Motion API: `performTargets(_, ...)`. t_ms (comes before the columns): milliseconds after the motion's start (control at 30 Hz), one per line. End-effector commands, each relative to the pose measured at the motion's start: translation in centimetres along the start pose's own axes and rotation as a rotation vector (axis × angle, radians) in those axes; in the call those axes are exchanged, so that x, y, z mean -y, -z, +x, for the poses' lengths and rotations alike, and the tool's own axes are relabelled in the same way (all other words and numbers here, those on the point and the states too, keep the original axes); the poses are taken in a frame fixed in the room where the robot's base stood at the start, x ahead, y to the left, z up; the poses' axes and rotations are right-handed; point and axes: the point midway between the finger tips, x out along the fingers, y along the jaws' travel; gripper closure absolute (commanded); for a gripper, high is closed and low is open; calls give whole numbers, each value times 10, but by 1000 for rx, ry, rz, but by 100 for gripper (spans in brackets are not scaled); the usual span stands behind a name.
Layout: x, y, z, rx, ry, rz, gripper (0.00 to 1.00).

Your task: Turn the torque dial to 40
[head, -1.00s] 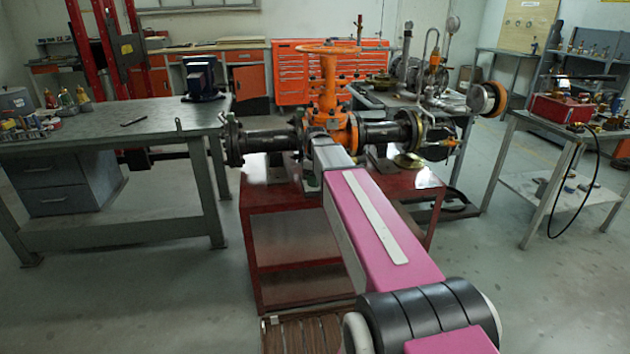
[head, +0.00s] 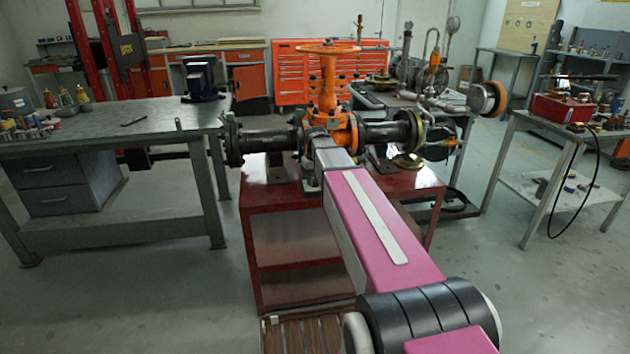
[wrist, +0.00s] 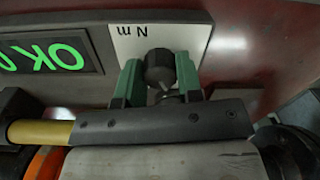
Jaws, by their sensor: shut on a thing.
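The torque dial (wrist: 160,66) is a small dark knob in the wrist view, in front of a white plate (wrist: 128,42) marked "N m" that appears upside down. My gripper (wrist: 158,76) has its two green fingers on either side of the knob, shut on it. A black display (wrist: 50,58) left of the plate shows green "OK" lettering, also upside down. Scale numbers and a pointer on the dial cannot be made out. In the head view my arm hides the dial and the gripper.
The orange gate valve (head: 328,95) with its handwheel and dark pipes stands on a red cart (head: 290,225) beyond my arm. A grey workbench (head: 110,130) is at left and a metal table (head: 570,135) at right.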

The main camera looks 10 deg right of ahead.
Motion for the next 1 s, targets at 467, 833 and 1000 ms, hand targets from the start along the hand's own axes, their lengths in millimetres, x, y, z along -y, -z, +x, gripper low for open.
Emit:
performTargets(467,0,0,0,-2,0,51,90)
performTargets(833,0,0,0,-2,0,49,41)
performTargets(1000,0,0,-1,-2,0,49,41)
